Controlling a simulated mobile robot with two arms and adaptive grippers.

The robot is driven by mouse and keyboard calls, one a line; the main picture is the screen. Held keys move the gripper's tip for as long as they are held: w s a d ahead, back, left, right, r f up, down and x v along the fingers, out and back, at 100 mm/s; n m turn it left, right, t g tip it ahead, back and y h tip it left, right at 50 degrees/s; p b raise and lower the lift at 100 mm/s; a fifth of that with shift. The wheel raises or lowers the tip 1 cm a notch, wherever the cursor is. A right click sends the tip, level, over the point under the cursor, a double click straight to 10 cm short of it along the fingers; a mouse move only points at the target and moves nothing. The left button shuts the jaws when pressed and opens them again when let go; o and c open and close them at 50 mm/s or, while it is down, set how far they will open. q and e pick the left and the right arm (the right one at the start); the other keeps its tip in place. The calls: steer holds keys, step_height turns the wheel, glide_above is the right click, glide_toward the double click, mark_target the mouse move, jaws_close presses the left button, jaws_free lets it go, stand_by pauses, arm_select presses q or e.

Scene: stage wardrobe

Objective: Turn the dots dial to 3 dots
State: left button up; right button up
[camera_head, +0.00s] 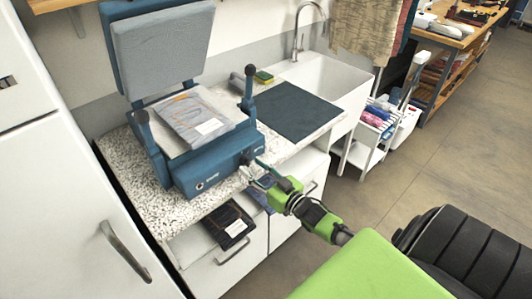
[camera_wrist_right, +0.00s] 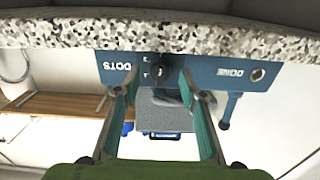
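The blue heat press (camera_head: 205,165) stands on the speckled counter with its upper plate raised. Its front panel shows upside down in the right wrist view (camera_wrist_right: 205,72), with the words DOTS and DONE. The dark dots dial (camera_wrist_right: 159,71) sits beside the word DOTS, with small pale marks near it. The dial's setting is too small to read. My right gripper (camera_head: 258,172) is at the right part of the press front. In the wrist view its fingers (camera_wrist_right: 158,82) are open, one on each side of the dial, apart from it. My left gripper is not in view.
The speckled counter (camera_head: 125,160) has its edge close to my right gripper. A folded grey garment (camera_head: 195,118) lies on the press bed. A dark mat (camera_head: 291,110) and a white sink (camera_head: 335,83) are to the right. Open drawers (camera_head: 210,268) are below the counter.

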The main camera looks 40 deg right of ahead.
steer(key=s, duration=1)
steer(key=shift+s+d, duration=0.3)
steer(key=shift+d, duration=0.05)
steer(key=s+a+f+g+h+b, duration=0.1)
steer(key=s+f+g, duration=0.4)
steer(key=f, duration=1)
steer(key=s+a+f+g+h, duration=0.1)
steer(key=s+f+g, duration=0.2)
steer(key=s+f, duration=0.8)
steer(key=s+a+f+g, duration=0.4)
steer(key=s+a+f, duration=0.2)
steer(key=s+f, duration=0.5)
steer(key=s+a+f+n+g+b, duration=0.1)
steer(key=s+a+f+g, duration=0.4)
steer(key=s+f, duration=0.7)
steer(key=shift+s+a+n+y, duration=0.15)
steer(key=shift+a+n+y, duration=0.2)
steer(key=shift+a, duration=0.7)
